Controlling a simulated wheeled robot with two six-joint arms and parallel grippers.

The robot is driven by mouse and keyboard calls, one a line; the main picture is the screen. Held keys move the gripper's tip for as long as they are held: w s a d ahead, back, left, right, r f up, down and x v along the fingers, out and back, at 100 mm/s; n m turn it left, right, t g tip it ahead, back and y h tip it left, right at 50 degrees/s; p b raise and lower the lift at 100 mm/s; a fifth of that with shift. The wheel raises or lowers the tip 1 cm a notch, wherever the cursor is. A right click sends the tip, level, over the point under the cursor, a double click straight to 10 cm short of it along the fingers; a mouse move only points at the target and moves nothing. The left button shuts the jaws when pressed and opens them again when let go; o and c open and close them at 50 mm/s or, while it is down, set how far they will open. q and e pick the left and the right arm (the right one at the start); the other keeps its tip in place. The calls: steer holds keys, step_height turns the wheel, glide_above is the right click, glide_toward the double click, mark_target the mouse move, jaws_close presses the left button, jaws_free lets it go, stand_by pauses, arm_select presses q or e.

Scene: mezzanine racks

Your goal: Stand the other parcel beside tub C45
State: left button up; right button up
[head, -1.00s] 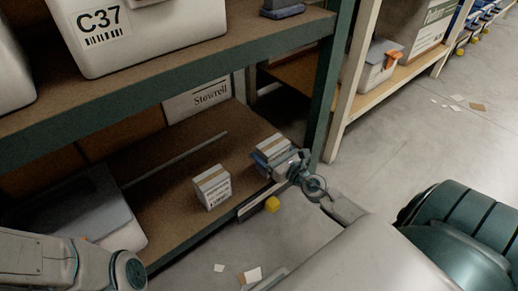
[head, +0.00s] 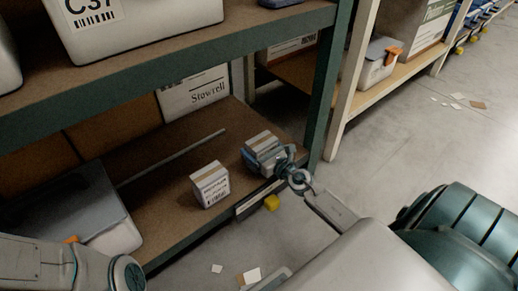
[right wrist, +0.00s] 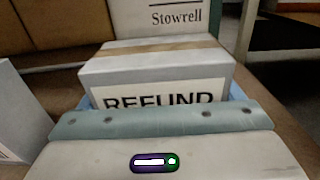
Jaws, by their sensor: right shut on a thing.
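One parcel, a white and grey box with a tan tape band (head: 210,185), stands on the lower shelf, apart from my right gripper. A second taped parcel (head: 261,141) is in my right gripper (head: 268,158), over the right end of that shelf. In the right wrist view the held parcel (right wrist: 158,68) reads "REFUND", and the jaws (right wrist: 165,120) are shut on it. Whether its base touches the shelf is hidden. A tub with a grey lid (head: 75,205) sits on the lower shelf at left; no label is readable on it. My left gripper is out of view.
The lower shelf (head: 150,190) is bare between the lidded tub and the standing parcel, with a thin strip behind. A "Stowrell" box (head: 195,92) stands at the back. A green post (head: 328,90) rises right of the held parcel. Tub C37 (head: 140,25) is on the shelf above.

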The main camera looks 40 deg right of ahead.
steer(key=o, duration=1)
steer(key=shift+c, duration=0.2)
steer(key=s+b, duration=0.2)
steer(key=s, duration=1)
steer(key=shift+d+b, duration=0.3)
steer(key=shift+d, duration=0.15)
